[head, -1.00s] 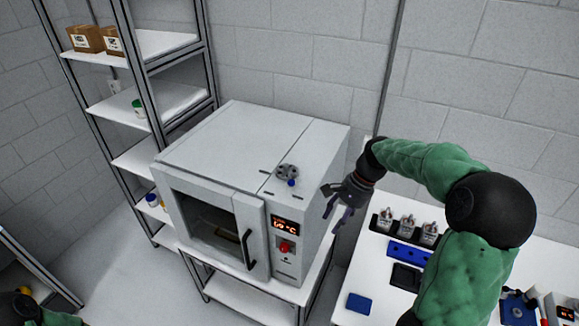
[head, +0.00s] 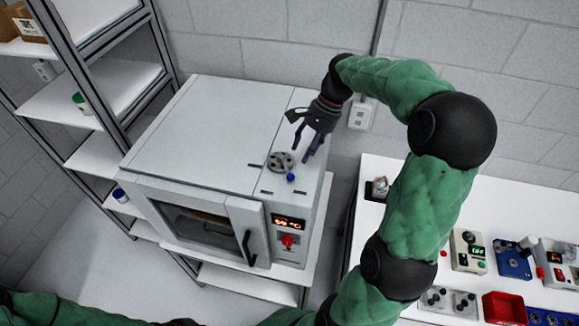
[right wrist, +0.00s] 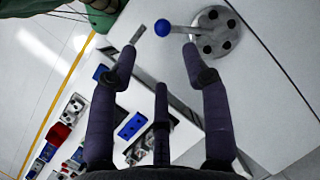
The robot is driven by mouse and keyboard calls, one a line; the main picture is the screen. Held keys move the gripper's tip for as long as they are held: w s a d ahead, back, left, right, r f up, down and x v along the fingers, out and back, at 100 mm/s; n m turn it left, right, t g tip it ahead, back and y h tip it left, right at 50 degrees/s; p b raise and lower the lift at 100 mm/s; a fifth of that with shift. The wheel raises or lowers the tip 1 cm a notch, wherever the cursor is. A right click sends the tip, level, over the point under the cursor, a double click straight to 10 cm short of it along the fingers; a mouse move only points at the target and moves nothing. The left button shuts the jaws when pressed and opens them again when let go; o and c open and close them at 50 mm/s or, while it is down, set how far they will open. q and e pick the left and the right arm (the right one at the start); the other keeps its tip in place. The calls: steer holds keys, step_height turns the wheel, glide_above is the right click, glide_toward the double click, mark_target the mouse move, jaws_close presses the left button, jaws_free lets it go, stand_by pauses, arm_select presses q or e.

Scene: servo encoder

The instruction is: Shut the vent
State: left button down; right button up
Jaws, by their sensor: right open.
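The vent is a round grey disc with dark holes (head: 281,161) on top of the white oven (head: 220,125). A short lever with a blue ball knob (head: 291,177) sticks out from it. In the right wrist view the disc (right wrist: 217,33) is at the upper right and the blue knob (right wrist: 162,28) is at the end of its lever. My right gripper (head: 309,158) is open and empty, just right of the vent and above the oven top. In the right wrist view its fingers point toward the lever, with no contact visible. My left gripper is not in view; part of my left arm shows at the bottom.
The oven front has a door with a black handle (head: 248,246), a lit display (head: 288,222) and a red knob (head: 288,241). A shelf rack (head: 75,105) stands at left. A white table (head: 400,320) with several devices and a red bin (head: 503,308) is at right.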

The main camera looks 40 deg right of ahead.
mark_target(292, 174)
steer(key=p+x, duration=0.1)
steer(key=x, duration=0.7)
steer(key=shift+w+f, duration=0.15)
steer(key=shift+w, duration=0.05)
steer(key=shift+s+a+f, duration=0.1)
steer(key=shift+a+f, duration=0.05)
steer(key=shift+f, duration=0.05)
steer(key=shift+a+f, duration=0.1)
steer(key=shift+f, duration=0.2)
jaws_close()
